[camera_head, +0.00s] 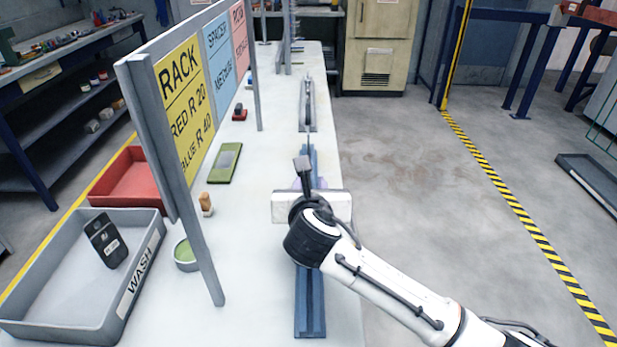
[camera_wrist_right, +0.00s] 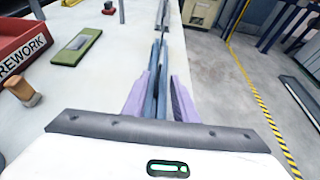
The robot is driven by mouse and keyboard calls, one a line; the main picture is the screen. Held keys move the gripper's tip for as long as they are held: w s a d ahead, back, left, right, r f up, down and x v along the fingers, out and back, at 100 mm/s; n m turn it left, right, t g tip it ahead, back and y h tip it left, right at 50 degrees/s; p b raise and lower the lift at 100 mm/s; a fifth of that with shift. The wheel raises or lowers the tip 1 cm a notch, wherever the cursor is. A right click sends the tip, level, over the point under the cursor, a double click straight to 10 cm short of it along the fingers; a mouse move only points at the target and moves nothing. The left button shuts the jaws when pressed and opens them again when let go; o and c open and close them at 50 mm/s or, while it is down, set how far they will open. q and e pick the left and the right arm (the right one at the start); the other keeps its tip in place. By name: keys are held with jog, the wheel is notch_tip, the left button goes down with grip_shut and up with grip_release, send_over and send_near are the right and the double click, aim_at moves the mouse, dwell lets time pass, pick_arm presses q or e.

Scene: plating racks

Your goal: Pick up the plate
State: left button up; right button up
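A long narrow blue rack (camera_head: 310,300) runs away from me along the table's right side. My right gripper (camera_wrist_right: 160,85) is over it, with its white body hiding the rack's middle in the head view. In the wrist view its two purple fingers stand apart on either side of narrow blue upright pieces (camera_wrist_right: 157,75). I cannot tell whether one of these is a plate seen edge-on or only the rack. I see no clear grip on anything. A small grey block on a stem (camera_head: 302,163) shows just beyond the gripper. My left gripper is not in view.
A grey WASH tray (camera_head: 130,290) holding a dark labelled object (camera_head: 106,240) and a red tray (camera_head: 130,178) are at left. A sign board (camera_head: 185,105) stands along the table. A green pad (camera_head: 225,162), a brown-handled stamp (camera_head: 206,204) and a grey rack (camera_head: 307,110) stand nearby.

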jog(key=shift+x, duration=2.8)
jog(key=shift+a, duration=0.15)
grip_shut()
